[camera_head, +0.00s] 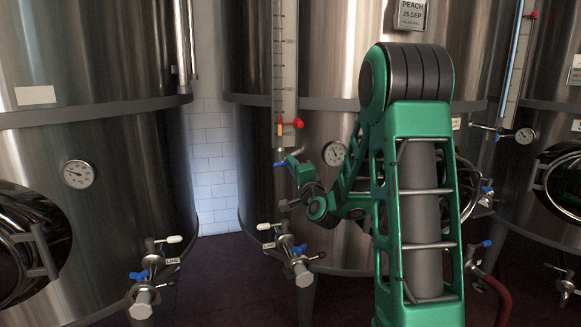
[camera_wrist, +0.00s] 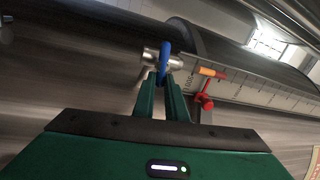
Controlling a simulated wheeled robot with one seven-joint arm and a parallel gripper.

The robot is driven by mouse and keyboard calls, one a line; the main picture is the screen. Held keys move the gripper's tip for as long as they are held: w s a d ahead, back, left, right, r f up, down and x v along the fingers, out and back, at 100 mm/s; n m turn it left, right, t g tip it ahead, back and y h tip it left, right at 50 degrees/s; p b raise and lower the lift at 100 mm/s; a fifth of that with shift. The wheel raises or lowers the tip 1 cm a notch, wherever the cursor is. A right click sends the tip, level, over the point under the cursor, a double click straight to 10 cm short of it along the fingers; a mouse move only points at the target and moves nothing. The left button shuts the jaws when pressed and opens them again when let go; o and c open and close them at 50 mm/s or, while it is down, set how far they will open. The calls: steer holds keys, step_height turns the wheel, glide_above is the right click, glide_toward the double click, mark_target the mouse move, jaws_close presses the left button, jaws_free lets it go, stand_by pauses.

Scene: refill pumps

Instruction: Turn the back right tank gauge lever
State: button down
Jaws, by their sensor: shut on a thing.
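A tall sight gauge (camera_head: 285,60) with a white scale runs down the front of the middle steel tank (camera_head: 330,75). At its lower end is a small valve with a blue lever (camera_head: 280,164). My gripper (camera_head: 294,164) reaches it from the right on my green arm. In the wrist view the blue lever (camera_wrist: 165,58) stands between my fingertips (camera_wrist: 162,84), which are shut on it. The silver valve body (camera_wrist: 149,57) shows just left of the lever. My fingers hide the lever's lower part.
A red marker (camera_wrist: 205,102) sticks out from the scale close to my fingers. A round dial (camera_head: 334,153) is right of the gauge, beside my arm. Another tank with a dial (camera_head: 78,174) stands left.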

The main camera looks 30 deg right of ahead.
steer(key=shift+a+f+m, duration=0.1)
steer(key=shift+m, duration=0.6)
steer(key=shift+f+m, duration=0.1)
steer(key=shift+m, duration=0.3)
steer(key=c, duration=1.8)
jaws_free()
